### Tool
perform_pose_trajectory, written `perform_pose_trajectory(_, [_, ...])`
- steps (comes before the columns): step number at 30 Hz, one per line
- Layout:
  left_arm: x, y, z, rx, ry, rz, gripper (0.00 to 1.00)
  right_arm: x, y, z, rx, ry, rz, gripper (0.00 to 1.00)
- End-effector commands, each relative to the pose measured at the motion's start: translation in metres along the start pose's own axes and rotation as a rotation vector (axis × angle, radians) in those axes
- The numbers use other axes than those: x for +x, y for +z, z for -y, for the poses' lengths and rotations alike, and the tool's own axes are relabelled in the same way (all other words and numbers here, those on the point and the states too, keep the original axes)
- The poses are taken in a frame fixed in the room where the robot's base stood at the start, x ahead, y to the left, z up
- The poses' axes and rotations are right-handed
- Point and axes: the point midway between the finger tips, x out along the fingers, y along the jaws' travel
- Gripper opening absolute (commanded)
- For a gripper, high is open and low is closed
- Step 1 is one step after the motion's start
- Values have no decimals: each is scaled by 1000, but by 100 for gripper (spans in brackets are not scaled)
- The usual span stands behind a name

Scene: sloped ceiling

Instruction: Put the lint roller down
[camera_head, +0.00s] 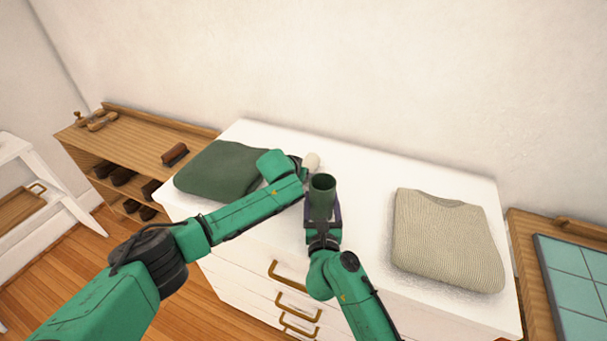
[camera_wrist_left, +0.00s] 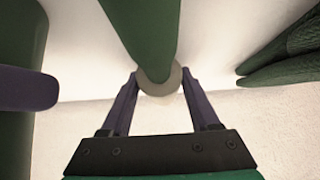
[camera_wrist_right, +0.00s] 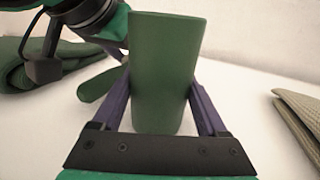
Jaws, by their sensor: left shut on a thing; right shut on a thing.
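The lint roller has a pale roll (camera_head: 311,161) and a green handle (camera_wrist_left: 150,30). My left gripper (camera_head: 306,176) is shut on it; in the left wrist view its pale end (camera_wrist_left: 160,88) sits between the fingertips. Part of the handle (camera_wrist_right: 97,86) also shows in the right wrist view, close over the white dresser top; I cannot tell whether it touches. My right gripper (camera_head: 322,212) is shut on a green cup (camera_head: 322,186), upright and open at the top. The cup (camera_wrist_right: 164,75) hides part of the dresser behind it.
The white dresser (camera_head: 360,165) bears a folded dark green sweater (camera_head: 215,168) at left and a beige sweater (camera_head: 445,240) at right. Bare top lies behind the cup and between cup and beige sweater. A wooden shoe bench (camera_head: 130,142) stands left.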

Motion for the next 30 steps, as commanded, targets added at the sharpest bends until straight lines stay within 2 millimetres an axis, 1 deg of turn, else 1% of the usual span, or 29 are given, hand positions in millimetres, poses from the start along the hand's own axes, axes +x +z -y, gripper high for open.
perform_pose_trajectory(2, [-2,-3,0,0,1,-2,0,0,0,0,0,0,-1,18])
perform_pose_trajectory(5, [-12,-13,0,0,1,-4,0,0,0,0,0,-1,-1,18])
perform_pose_trajectory(12, [-56,-56,0,0,1,-5,0,0,0,0,0,-1,-1,18])
perform_pose_trajectory(15, [-67,-67,0,-1,1,-3,0,0,-1,0,0,-1,-1,18])
perform_pose_trajectory(19, [-72,-71,0,0,0,0,0,0,-1,0,0,-1,-1,18])
perform_pose_trajectory(30, [-71,-71,0,0,0,0,0,0,0,0,0,-1,-1,18])
